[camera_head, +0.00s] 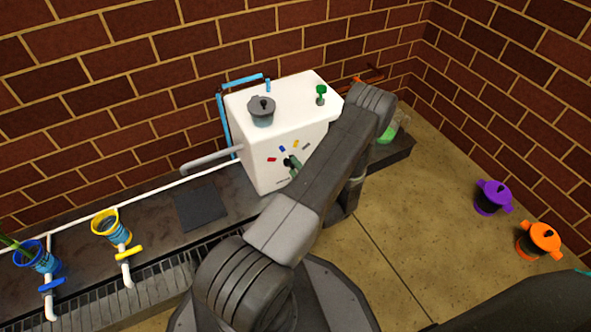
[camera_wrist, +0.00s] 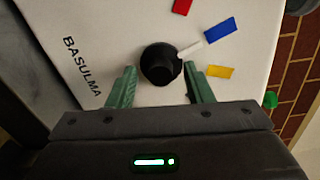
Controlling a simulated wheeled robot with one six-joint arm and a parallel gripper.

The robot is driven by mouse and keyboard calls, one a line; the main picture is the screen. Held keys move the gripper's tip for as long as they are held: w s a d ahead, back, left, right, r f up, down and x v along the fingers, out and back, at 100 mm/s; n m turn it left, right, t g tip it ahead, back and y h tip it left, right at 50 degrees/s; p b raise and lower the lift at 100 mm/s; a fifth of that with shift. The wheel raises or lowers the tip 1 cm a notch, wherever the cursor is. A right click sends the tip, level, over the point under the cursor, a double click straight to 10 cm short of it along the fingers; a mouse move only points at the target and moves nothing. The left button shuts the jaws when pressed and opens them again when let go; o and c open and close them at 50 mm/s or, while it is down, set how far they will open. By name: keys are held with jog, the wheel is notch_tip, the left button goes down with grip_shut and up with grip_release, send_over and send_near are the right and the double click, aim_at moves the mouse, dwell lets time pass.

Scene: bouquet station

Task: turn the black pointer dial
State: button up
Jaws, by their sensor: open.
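The black pointer dial (camera_wrist: 160,65) is on the front of a white box in the wrist view, with a white pointer mark on its right side. Red (camera_wrist: 182,6), blue (camera_wrist: 220,30) and yellow (camera_wrist: 220,71) marks sit around it. My gripper (camera_wrist: 160,84) is open, its green fingers on either side of the dial's lower part. I cannot tell whether they touch it. In the head view the white box (camera_head: 260,155) stands against the wall, and the dial (camera_head: 287,162) is partly hidden by my green gripper (camera_head: 295,165).
A grey pot (camera_head: 262,111) and a green knob (camera_head: 320,95) are on top of the box. A grey pipe (camera_head: 208,160) sticks out at its left. Purple (camera_head: 493,196) and orange (camera_head: 540,240) pots are on the floor.

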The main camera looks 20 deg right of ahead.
jog(key=s+d+p, duration=0.2)
jog(key=s+p, duration=0.1)
jog(key=s, duration=1)
jog(key=shift+s+r+p, duration=0.3)
jog(key=shift+s+p, duration=0.05)
jog(key=shift+p, duration=0.05)
jog(key=w+a+b, duration=0.2)
jog(key=w+b, duration=0.1)
jog(key=w, duration=1)
jog(key=shift+w+f+b, duration=0.3)
jog(key=shift+w+b, duration=0.1)
